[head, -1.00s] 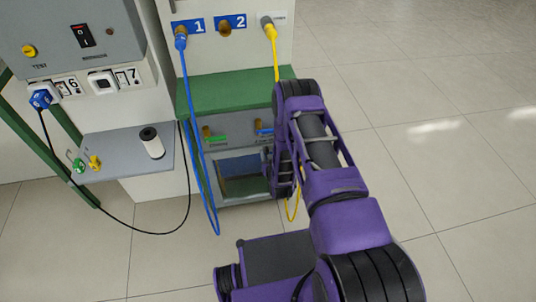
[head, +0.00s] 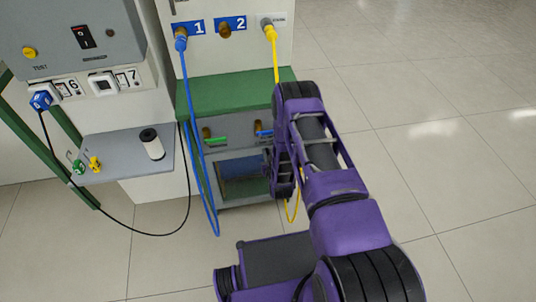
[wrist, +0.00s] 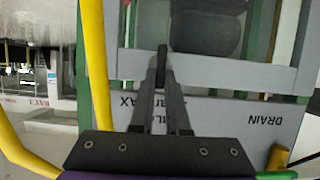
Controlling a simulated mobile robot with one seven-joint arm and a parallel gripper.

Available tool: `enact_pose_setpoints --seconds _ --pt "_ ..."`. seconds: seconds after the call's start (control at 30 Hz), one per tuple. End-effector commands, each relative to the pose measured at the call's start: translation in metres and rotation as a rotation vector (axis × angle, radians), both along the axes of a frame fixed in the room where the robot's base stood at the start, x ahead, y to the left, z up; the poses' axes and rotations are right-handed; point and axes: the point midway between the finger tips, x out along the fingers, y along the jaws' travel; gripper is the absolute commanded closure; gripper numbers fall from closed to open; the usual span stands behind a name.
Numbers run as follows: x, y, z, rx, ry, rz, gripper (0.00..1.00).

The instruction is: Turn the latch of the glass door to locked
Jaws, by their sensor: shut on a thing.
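The glass door (head: 238,176) is the low grey-framed pane in the front of the green-topped cabinet. In the wrist view its grey frame bar (wrist: 225,70) runs across, with dark glass (wrist: 208,28) above. The latch (wrist: 162,55) is a small dark bar that stands upright in the wrist view at this frame bar. My gripper (wrist: 161,84) is shut on the latch, with a finger on each side of it. In the head view my wrist hides the latch and the fingertips.
A yellow hose (head: 276,60) hangs close beside my wrist and crosses the left of the wrist view. A blue hose (head: 200,130) hangs left of the door. Valves with green (head: 216,139) and blue (head: 264,132) handles sit above it. Floor to the right is clear.

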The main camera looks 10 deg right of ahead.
Motion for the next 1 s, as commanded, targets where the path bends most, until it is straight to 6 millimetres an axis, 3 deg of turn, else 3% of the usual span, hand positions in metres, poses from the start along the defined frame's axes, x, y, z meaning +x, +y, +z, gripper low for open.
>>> enact_pose_setpoints --seconds 0.37,1.0 --pt "0.003 0.005 0.001 -0.158 -0.007 0.004 1.0" --pt "0.003 0.016 -0.004 -0.751 -0.01 0.003 1.0"
